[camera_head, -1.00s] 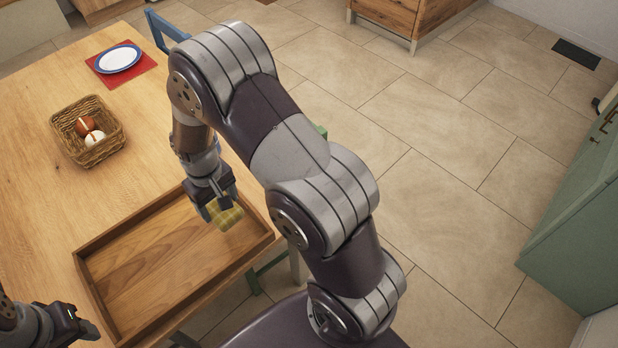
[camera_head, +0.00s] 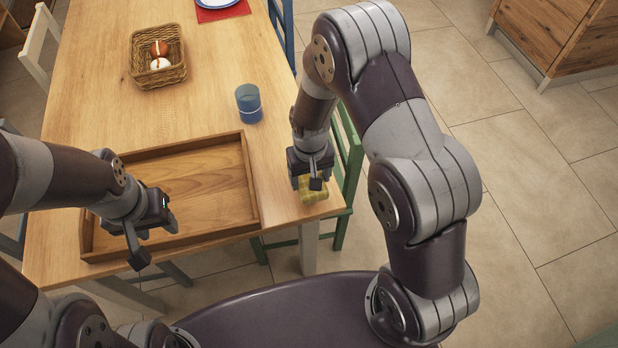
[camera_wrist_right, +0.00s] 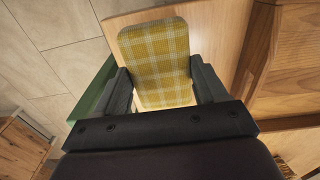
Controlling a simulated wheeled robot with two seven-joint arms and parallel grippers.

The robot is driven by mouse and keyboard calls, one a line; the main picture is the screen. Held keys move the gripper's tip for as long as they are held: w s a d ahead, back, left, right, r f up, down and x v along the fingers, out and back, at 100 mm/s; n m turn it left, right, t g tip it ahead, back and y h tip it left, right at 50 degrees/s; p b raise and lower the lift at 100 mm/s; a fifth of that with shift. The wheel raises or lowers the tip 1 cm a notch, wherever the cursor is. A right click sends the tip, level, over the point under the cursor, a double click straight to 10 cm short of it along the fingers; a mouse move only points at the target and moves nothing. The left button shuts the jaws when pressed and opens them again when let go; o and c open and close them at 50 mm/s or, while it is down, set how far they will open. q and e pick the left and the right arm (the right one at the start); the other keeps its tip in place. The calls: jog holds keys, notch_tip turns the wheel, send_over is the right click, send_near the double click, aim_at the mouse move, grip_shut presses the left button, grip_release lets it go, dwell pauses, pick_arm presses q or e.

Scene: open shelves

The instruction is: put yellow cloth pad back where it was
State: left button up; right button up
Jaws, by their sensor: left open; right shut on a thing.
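The yellow plaid cloth pad (camera_head: 313,189) is between the fingers of my right gripper (camera_head: 311,180), at the table's near right corner, right of the wooden tray. It also fills the gap between the fingers in the right wrist view (camera_wrist_right: 157,60), with light table wood beyond it. I cannot tell whether it touches the table top. My left gripper (camera_head: 155,240) is open and empty, above the tray's near left part.
The wooden tray (camera_head: 254,190) is empty. A blue cup (camera_head: 248,104) stands behind it, with a wicker basket (camera_head: 172,75) of egg-like things farther back. A green chair (camera_head: 350,165) stands close beside my right gripper. Bare table (camera_head: 215,105) lies between cup and basket.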

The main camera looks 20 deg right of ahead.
aim_at(306, 180)
jog(key=shift+w+f, duration=0.4)
jog(key=shift+w, duration=0.25)
jog(key=shift+w+f, duration=0.35)
jog(key=shift+w, duration=0.25)
jog(key=shift+a+f, duration=0.15)
jog(key=shift+f, duration=2)
jog(key=o, duration=1)
notch_tip(306, 180, up, 12)
jog(key=shift+s+r, duration=0.1)
jog(key=shift+r, duration=0.15)
jog(key=shift+t, duration=0.7)
jog(key=s+d+r, duration=0.2)
jog(key=s, duration=0.2)
jog(key=s+d+r, duration=0.2)
jog(key=s+r, duration=0.1)
jog(key=s, duration=0.2)
jog(key=s+d+r, duration=0.1)
jog(key=s+r, duration=0.1)
jog(key=s, duration=0.2)
jog(key=shift+s+d+r, duration=0.25)
jog(key=shift+d+r, duration=0.05)
jog(key=shift+d, duration=0.1)
